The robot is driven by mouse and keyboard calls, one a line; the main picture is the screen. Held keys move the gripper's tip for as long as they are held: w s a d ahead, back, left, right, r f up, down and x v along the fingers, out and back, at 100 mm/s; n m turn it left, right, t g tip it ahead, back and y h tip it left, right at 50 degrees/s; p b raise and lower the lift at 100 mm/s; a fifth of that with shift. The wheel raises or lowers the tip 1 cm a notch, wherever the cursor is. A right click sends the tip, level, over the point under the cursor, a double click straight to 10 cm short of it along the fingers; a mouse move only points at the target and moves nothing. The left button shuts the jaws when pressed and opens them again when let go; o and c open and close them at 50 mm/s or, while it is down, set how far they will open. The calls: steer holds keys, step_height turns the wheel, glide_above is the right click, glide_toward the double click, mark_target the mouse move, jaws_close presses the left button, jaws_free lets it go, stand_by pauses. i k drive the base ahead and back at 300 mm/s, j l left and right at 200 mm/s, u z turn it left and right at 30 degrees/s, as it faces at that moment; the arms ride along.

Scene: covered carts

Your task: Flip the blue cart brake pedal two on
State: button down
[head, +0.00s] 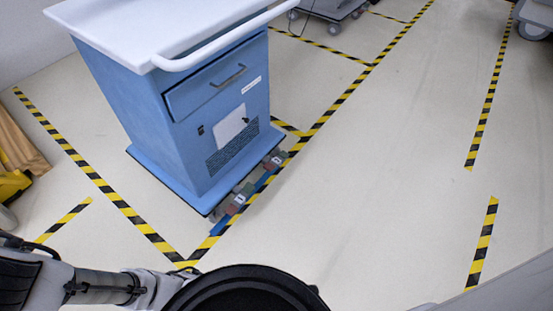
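The blue cart (155,115) stands at the left centre, with a white top and handle rail (225,45). Low along its right-hand lower edge are small coloured brake pedals. One reddish and green pedal with a white label (238,199) is near the front corner. Another similar pedal with a pale label (276,161) is farther back. The labels are too small to read, so I cannot tell which is pedal two or how either is set. The overhanging base plate partly hides their mounts. My gripper is not in view; only parts of my arm show along the bottom edge.
Yellow and black floor tape (335,105) runs past the cart's right side. Open floor (390,170) lies to the right. A grey cart (325,10) stands at the back, and another wheeled unit (535,20) at the top right. A yellow object (12,185) is at the left edge.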

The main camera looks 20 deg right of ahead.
mark_target(270, 167)
steer(key=i+l, duration=0.1)
steer(key=l, duration=0.3)
steer(key=i+l, duration=0.1)
steer(key=l, duration=0.25)
steer(key=i+l, duration=0.1)
steer(key=l, duration=0.3)
steer(key=i+l, duration=0.1)
steer(key=l, duration=0.3)
